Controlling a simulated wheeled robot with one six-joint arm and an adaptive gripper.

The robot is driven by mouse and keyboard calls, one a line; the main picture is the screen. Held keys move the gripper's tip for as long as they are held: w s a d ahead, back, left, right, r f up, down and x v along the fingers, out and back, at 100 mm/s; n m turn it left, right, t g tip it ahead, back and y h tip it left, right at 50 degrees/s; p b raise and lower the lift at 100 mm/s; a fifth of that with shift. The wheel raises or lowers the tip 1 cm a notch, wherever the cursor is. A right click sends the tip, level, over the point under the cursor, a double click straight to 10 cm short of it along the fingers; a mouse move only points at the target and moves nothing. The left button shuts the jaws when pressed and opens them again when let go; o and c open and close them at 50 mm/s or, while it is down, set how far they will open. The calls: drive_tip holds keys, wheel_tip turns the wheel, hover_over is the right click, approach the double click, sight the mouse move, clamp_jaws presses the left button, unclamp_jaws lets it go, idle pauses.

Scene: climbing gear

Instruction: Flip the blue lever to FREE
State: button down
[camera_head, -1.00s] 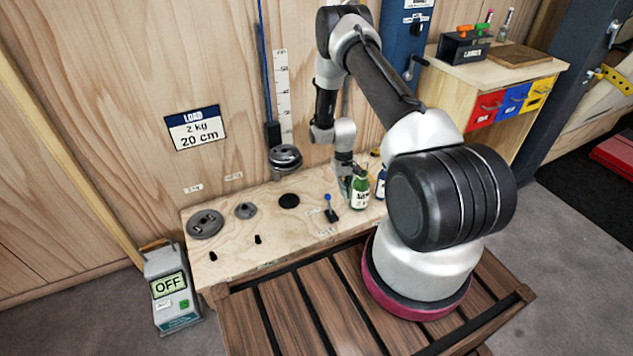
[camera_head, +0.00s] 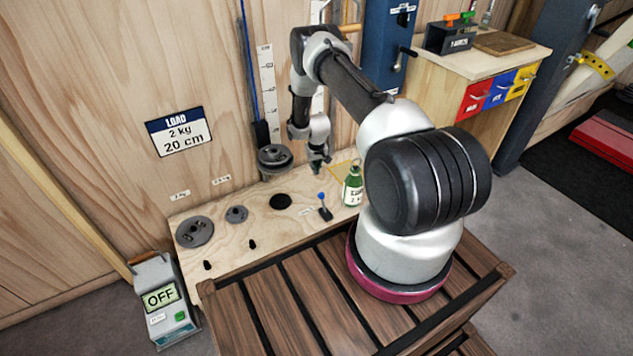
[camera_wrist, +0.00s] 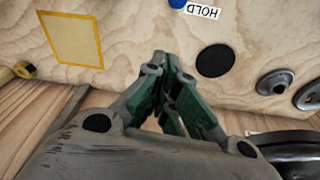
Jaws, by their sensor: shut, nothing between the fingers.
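The blue lever (camera_head: 322,198) stands on a small dark base on the wooden bench, left of the green bottle. In the wrist view only its blue knob (camera_wrist: 177,3) shows, at the top edge beside a label reading HOLD (camera_wrist: 202,11). My gripper (camera_head: 317,168) is above the bench, behind the lever and apart from it. In the wrist view my gripper (camera_wrist: 162,62) has its green fingers together with nothing between them. The lever's base and any FREE label cannot be made out in the wrist view.
A green bottle (camera_head: 352,187) stands just right of the lever. A hanging weight stack (camera_head: 273,160) is left of my gripper. A black disc (camera_head: 281,202) and grey weights (camera_head: 195,232) lie to the left. A yellow square outline (camera_wrist: 72,38) marks the bench.

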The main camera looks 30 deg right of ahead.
wheel_tip(320, 180, down, 9)
drive_tip(key=s, duration=0.2)
drive_tip(key=shift+s, duration=0.15)
idle(0.5)
drive_tip(key=shift+s, duration=0.1)
